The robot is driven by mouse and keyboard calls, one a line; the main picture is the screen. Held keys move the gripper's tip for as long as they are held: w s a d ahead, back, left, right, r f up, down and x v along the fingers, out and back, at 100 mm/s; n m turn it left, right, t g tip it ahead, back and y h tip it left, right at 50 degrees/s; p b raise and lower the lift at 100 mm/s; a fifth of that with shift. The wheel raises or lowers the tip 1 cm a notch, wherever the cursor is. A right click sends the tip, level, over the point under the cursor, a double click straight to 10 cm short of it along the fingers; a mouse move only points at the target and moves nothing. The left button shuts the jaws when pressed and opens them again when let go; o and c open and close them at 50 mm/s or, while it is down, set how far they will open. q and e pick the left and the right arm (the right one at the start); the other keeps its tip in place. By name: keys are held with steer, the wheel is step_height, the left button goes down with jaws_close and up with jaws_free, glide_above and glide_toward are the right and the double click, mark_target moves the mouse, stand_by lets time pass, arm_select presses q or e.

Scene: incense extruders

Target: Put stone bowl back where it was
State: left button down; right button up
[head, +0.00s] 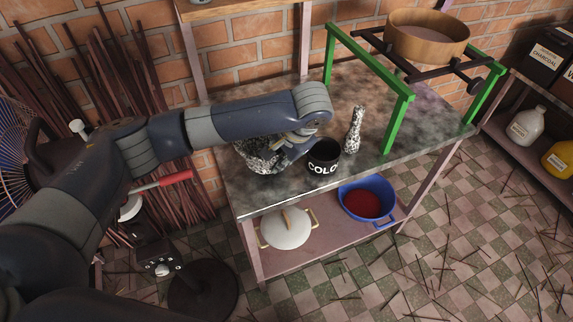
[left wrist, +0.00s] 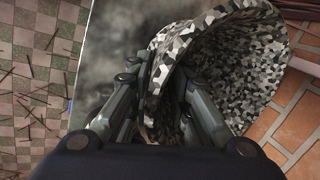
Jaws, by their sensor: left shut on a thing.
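The stone bowl (head: 258,157), speckled black, white and grey, is at the left end of the grey stone tabletop (head: 240,200). My left gripper (head: 290,143) reaches over it from the left and hides part of it. In the left wrist view the bowl (left wrist: 240,70) looks tilted, with its patterned inside showing. The fingers of the left gripper (left wrist: 162,90) are shut on the bowl's wall near the rim, one on each side. I cannot tell whether the bowl touches the tabletop. My right gripper is not in view.
A black lettered cup (head: 323,158) stands just right of the bowl, beside a speckled vase (head: 354,130). A green frame (head: 398,118) holds a wooden sieve (head: 426,42). Below are a white lidded pot (head: 287,229) and a blue pot (head: 366,202). The tabletop's front left corner is clear.

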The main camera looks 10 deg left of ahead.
arm_select(q)
steer(key=shift+w+a+r, duration=0.15)
steer(key=shift+w+a, duration=0.2)
steer(key=shift+w, duration=0.1)
steer(key=shift+w+a+f, duration=0.15)
steer(key=shift+f, duration=0.15)
steer(key=shift+f+p, duration=0.3)
steer(key=shift+f, duration=1.2)
steer(key=c, duration=1.8)
jaws_free()
steer(key=shift+f, duration=0.3)
steer(key=o, duration=0.3)
steer(key=shift+s+r, duration=0.1)
steer(key=shift+s, duration=0.1)
